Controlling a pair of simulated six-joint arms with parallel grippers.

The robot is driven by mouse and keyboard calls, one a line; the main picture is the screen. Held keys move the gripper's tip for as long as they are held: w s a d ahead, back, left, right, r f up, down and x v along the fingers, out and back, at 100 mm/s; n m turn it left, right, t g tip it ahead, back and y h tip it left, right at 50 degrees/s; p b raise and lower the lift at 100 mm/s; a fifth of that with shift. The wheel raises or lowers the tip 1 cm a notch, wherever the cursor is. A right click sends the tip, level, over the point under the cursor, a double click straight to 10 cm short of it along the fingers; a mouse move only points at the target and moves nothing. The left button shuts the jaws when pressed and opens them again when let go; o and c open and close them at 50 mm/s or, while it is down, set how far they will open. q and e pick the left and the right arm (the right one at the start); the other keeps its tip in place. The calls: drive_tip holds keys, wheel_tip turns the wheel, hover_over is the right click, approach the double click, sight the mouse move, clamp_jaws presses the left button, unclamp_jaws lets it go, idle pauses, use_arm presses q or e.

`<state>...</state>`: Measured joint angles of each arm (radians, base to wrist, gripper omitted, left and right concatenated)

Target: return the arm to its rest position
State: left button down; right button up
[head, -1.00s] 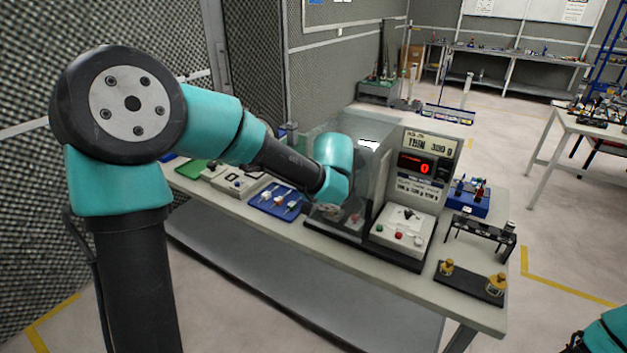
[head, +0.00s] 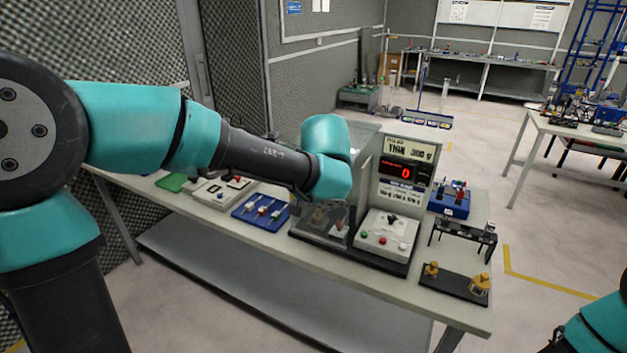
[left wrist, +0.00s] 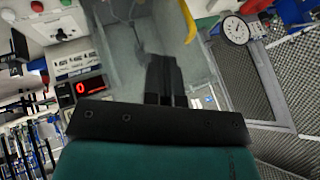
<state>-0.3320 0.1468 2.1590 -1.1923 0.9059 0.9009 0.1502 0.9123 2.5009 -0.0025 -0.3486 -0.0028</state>
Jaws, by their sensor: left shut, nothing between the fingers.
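My left arm comes in from the left and reaches across the bench to a clear-walled box on the weighing station (head: 395,195). Its teal wrist (head: 328,155) is at the box and hides most of the fingers in the head view. In the left wrist view my left gripper (left wrist: 163,66) shows two dark fingers together, with nothing held. Pale, see-through box walls show around the fingers. Of my right arm only a teal link at the lower right corner shows; its gripper is out of view.
The station's red display (head: 405,171) reads 0. A blue tray (head: 260,211) lies left of it, and a black plate with brass weights (head: 455,287) lies front right. A black rack (head: 465,232) and a blue box (head: 449,201) stand to the right.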

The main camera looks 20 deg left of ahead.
use_arm(q)
drive_tip(key=s+d+f+m+g+h, duration=0.1)
drive_tip(key=s+d+f+g+h, duration=0.15)
drive_tip(key=f, duration=1.15)
drive_tip(key=s+d+f+g+h, duration=0.2)
drive_tip(key=f+g+h, duration=0.1)
drive_tip(key=f, duration=1)
drive_tip(key=s+f+n+h, duration=0.1)
drive_tip(key=s+f+n, duration=0.1)
drive_tip(key=s+f, duration=0.5)
drive_tip(key=s+a+f+n+h, duration=0.1)
drive_tip(key=s+f, duration=0.6)
drive_tip(key=f, duration=0.7)
drive_tip(key=shift+s+a+f+n+h, duration=0.3)
drive_tip(key=shift+n+h, duration=0.05)
drive_tip(key=shift+n, duration=0.45)
